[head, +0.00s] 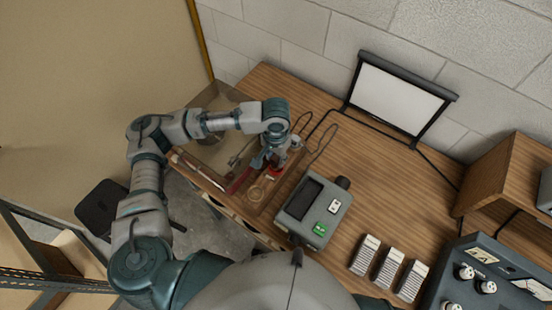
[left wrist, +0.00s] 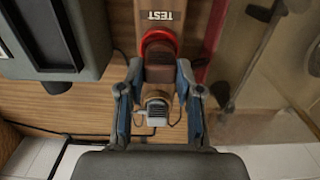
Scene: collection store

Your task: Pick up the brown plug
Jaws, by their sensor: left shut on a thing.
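In the left wrist view the brown plug (left wrist: 159,62) sits between the two blue fingers of my left gripper (left wrist: 159,72). The fingers are shut on it from both sides. A red ring (left wrist: 158,38) lies around its far end, on a wooden strip with a TEST label (left wrist: 160,15). I cannot tell whether the plug is clear of the ring. In the head view my left gripper (head: 267,158) points down over the wooden strip, and its fingers largely hide the plug. My right gripper is not in view.
A grey device (head: 314,208) with a dark screen and green button stands right of the strip. A clear-walled tray (head: 203,150) is to the left. Cables run behind. Several white ribbed blocks (head: 387,268) and a control panel (head: 490,275) stand at the right.

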